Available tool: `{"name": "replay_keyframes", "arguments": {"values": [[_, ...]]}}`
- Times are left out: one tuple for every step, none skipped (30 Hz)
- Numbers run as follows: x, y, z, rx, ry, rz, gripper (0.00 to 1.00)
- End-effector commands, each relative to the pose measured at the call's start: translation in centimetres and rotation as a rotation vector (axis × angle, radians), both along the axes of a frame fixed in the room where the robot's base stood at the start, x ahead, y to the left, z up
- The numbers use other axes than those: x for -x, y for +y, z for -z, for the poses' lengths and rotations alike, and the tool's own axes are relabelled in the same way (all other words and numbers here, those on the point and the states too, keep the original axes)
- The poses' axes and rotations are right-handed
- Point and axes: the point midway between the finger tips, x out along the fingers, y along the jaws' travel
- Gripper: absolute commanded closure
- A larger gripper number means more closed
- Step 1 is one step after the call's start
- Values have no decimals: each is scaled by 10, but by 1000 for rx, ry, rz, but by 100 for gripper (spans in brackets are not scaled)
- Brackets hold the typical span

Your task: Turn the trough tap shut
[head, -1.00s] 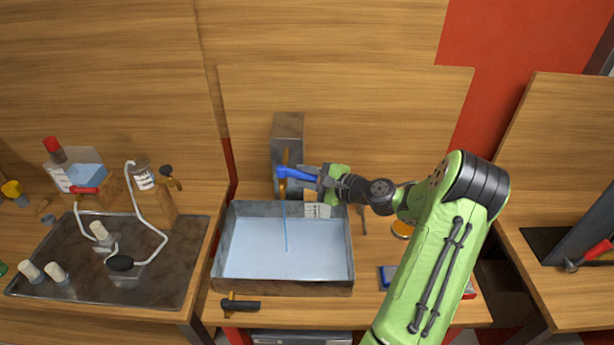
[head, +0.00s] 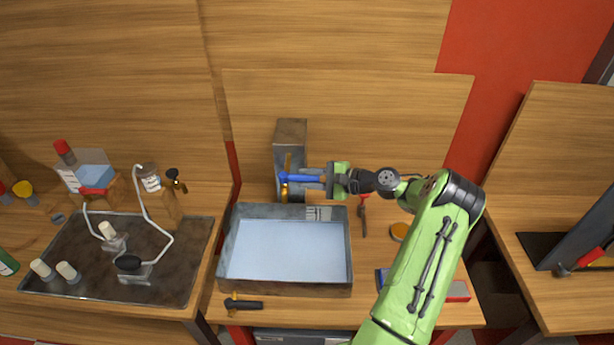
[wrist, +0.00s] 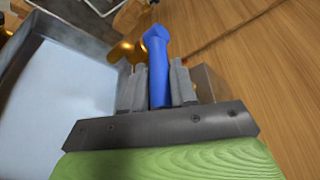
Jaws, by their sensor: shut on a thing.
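The trough tap has a blue lever handle (head: 300,177) on a brass body (head: 284,192), in front of a grey metal post (head: 290,140) behind the trough. My gripper (head: 318,178) reaches in from the right and is shut on the blue handle. In the wrist view the handle (wrist: 157,62) stands between my two grey fingers (wrist: 159,88). The handle lies sideways, pointing right in the head view. The metal trough (head: 232,262) below holds pale blue water (head: 285,250). No stream shows falling from the tap.
A black-handled tool (head: 243,304) lies before the trough. A red-handled tool (head: 363,207) and an orange round thing (head: 400,231) lie to its right. A bench with a dark metal tray (head: 70,283), bottles and tubing stands at left.

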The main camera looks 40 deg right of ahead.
Motion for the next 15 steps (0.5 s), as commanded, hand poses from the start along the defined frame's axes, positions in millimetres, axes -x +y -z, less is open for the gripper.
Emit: {"name": "replay_keyframes", "arguments": {"values": [[0,0,0,1,-4,-1,100],[0,0,-1,1,-4,-1,100],[0,0,-1,1,-5,-1,100],[0,0,-1,1,-5,-1,100],[0,0,-1,1,-5,-1,100],[0,0,-1,1,-5,-1,67],[0,1,-1,1,-5,-1,62],[0,1,-1,1,-5,-1,58],[0,0,-1,1,-5,-1,52],[0,1,-1,1,-5,-1,52],[0,1,0,2,-5,0,52],[0,1,0,2,-5,0,52],[0,1,-1,2,-5,0,52],[0,1,0,2,-5,0,52],[0,1,0,1,-4,0,52]]}}
